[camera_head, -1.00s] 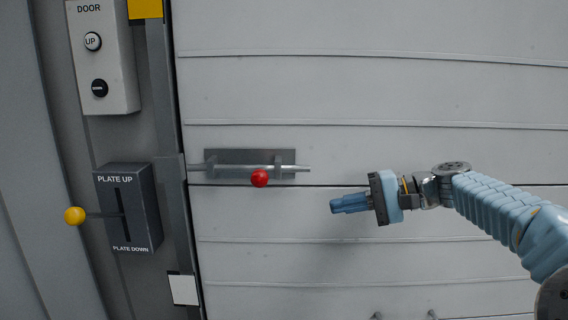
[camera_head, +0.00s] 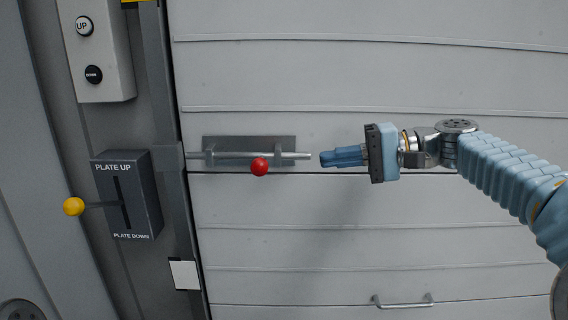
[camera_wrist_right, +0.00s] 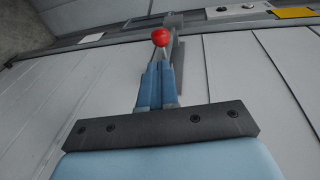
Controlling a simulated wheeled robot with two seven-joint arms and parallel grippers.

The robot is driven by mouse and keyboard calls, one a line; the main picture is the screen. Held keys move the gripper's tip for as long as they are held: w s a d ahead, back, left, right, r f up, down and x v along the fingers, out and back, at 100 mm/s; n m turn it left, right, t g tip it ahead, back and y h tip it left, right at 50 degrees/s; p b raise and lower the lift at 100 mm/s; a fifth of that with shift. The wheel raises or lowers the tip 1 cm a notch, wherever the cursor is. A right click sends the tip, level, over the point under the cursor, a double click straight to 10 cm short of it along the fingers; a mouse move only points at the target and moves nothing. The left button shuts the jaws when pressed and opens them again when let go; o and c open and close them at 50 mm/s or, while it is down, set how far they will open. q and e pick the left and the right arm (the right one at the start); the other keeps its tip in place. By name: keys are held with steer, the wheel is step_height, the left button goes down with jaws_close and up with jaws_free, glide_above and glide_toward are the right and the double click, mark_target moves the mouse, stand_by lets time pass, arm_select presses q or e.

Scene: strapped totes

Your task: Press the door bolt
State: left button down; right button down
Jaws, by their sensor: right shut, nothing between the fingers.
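The door bolt (camera_head: 225,156) is a grey metal rod on a dark backing plate on the door, with a red ball knob (camera_head: 260,167) below the rod. Its left end reaches to the door frame. My right gripper (camera_head: 324,158) is shut and empty, just right of the rod's right end and roughly level with it. I cannot tell whether the tips touch the rod. In the right wrist view the red knob (camera_wrist_right: 161,36) shows just beyond the shut fingertips (camera_wrist_right: 160,66), which hide part of the bolt. My left gripper is not in view.
The grey panelled door (camera_head: 400,80) fills the middle and right. At left are a button box (camera_head: 97,50) with UP and DOWN buttons and a plate lever box (camera_head: 128,195) with a yellow knob (camera_head: 74,206). A handle (camera_head: 404,304) is low on the door.

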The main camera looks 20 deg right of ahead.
mark_target(263, 162)
steer(key=x, duration=0.9)
steer(key=shift+a+p, duration=0.3)
steer(key=shift+p, duration=0.15)
steer(key=shift+w+f, duration=0.1)
steer(key=x, duration=0.3)
steer(key=r+x, duration=0.1)
steer(key=shift+a+f+b, duration=0.15)
steer(key=shift+a+b, duration=0.25)
steer(key=shift+a, duration=0.35)
